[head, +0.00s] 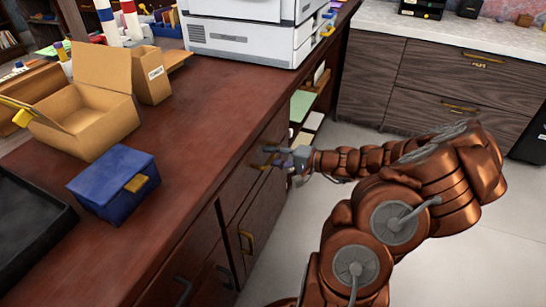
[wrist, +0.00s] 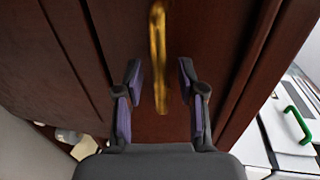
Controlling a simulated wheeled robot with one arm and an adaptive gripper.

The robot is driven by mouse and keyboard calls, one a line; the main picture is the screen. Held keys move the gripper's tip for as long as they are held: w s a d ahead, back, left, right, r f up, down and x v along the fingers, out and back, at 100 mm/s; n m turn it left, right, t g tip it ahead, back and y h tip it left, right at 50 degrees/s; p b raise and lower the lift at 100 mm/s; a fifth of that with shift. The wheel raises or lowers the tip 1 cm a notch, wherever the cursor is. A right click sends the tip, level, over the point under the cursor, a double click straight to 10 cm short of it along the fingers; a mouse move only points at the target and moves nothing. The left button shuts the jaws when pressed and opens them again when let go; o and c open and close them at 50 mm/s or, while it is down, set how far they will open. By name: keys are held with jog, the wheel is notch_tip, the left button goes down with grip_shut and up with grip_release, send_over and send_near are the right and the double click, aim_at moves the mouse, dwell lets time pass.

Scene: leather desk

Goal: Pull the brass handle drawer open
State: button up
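The brass handle (wrist: 158,50) is on a dark reddish-brown drawer front (wrist: 205,30), upright in the wrist view. My gripper (wrist: 160,72) is open, with one purple-padded finger on each side of the handle's lower end. I see gaps between both pads and the handle; the depth between them is hard to judge. The drawer looks flush with the desk front.
Open shelves with papers (head: 303,105) lie just beyond my gripper. A printer (head: 250,35), cardboard box (head: 90,105) and blue box (head: 115,183) stand on the desk. The floor (head: 300,235) beside the desk is clear.

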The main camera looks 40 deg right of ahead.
jog(key=shift+w, duration=0.1)
grip_shut()
dwell(0.3)
dwell(0.4)
